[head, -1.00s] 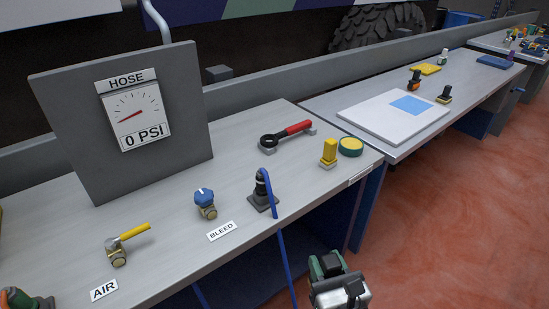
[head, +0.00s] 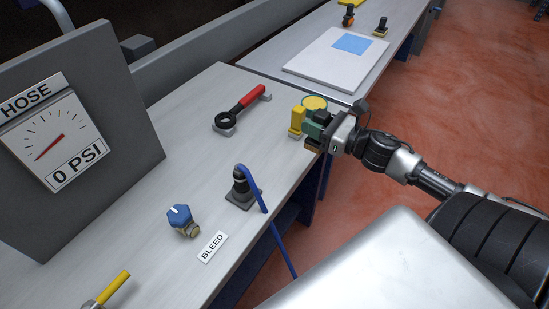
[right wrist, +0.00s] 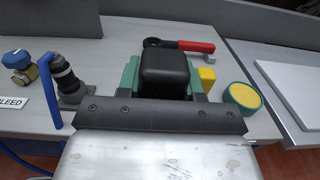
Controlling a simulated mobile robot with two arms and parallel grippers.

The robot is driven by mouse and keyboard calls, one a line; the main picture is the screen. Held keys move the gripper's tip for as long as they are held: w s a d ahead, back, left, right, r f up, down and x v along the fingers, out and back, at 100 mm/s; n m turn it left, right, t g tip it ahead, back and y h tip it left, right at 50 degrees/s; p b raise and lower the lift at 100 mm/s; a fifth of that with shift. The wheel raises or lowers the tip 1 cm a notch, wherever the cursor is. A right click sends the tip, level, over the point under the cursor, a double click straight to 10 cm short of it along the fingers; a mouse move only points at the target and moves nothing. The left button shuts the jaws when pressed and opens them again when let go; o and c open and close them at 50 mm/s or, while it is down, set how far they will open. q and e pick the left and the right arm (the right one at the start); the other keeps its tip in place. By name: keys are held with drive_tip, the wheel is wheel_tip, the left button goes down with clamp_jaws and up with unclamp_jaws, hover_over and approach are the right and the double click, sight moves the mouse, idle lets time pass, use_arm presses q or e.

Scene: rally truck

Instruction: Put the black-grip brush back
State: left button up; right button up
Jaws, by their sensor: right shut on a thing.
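My right gripper (head: 326,130) is at the right front edge of the near bench, close to the yellow block and the round yellow-green tin. In the right wrist view its green fingers (right wrist: 165,92) are shut on a black rounded block, which looks like the black grip of the brush (right wrist: 165,72). In the head view a small brownish part shows below the fingers; the rest of the brush is hidden. My left gripper is not in view.
The yellow block (head: 296,121) and tin (head: 314,103) are beside the gripper. A black fitting with blue hose (head: 241,187) stands nearer. A white board (head: 336,60) and black-topped items (head: 380,27) are on the far bench.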

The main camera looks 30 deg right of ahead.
drive_tip(key=shift+w+d+r, duration=0.2)
drive_tip(key=shift+d+r, duration=0.1)
drive_tip(key=shift+r, duration=0.25)
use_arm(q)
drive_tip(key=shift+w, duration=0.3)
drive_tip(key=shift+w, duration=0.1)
use_arm(e)
drive_tip(key=w+a+f, duration=0.2)
drive_tip(key=w+a+f+p, duration=0.1)
drive_tip(key=w+a+f, duration=0.1)
drive_tip(key=w+a, duration=0.1)
drive_tip(key=w+a+f+p, duration=0.1)
drive_tip(key=w+a+f, duration=0.2)
drive_tip(key=shift+w+a+f, duration=0.1)
drive_tip(key=shift+w, duration=0.15)
drive_tip(key=shift+f, duration=1.75)
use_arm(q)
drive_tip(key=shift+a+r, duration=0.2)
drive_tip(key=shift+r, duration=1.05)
use_arm(e)
drive_tip(key=o, duration=1)
drive_tip(key=shift+o, duration=0.2)
drive_tip(key=shift+f, duration=0.1)
